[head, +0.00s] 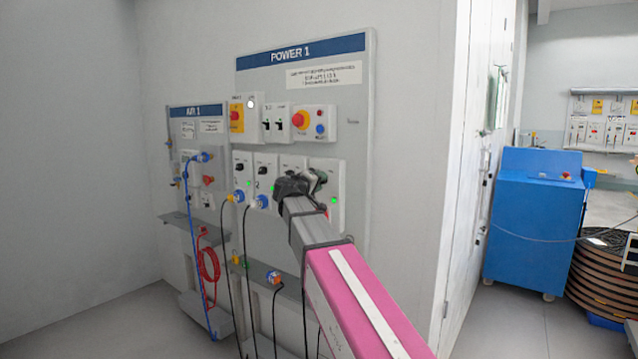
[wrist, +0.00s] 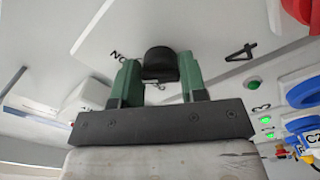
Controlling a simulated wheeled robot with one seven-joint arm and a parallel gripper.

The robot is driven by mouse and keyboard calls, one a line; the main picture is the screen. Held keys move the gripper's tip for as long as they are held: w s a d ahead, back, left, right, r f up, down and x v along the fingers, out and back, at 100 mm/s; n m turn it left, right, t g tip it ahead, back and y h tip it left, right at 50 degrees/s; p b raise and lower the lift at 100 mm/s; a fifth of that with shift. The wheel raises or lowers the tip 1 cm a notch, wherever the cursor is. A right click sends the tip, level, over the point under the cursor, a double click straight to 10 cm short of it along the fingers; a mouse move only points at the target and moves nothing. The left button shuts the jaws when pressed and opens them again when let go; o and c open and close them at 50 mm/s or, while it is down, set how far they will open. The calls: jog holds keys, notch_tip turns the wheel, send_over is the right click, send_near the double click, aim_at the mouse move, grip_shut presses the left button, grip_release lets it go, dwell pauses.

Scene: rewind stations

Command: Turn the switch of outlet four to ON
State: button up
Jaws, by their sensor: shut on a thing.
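The POWER 1 panel (head: 345,110) stands on the wall in the head view, with a row of outlets in its lower part. My gripper (head: 312,182) is at the right end of that row and hides much of outlets three and four. In the wrist view, the black rotary switch (wrist: 160,63) sits beside the number 4 of outlet four (wrist: 241,51). My gripper's green fingers (wrist: 160,82) stand on both sides of the switch, shut on it. Lettering beside the switch is partly hidden. A green lamp (wrist: 254,82) glows near the 4.
Blue-capped outlets (head: 262,201) with hanging black cables are left of my gripper. A red emergency button (head: 299,119) is above. The AIR 1 panel (head: 197,125) is at left, a shelf (head: 262,262) below, and a blue cabinet (head: 538,220) at right.

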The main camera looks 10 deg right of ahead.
jog(key=shift+f+m, duration=0.1)
jog(key=shift+m, duration=0.7)
jog(key=o, duration=0.9)
jog(key=v, duration=1.1)
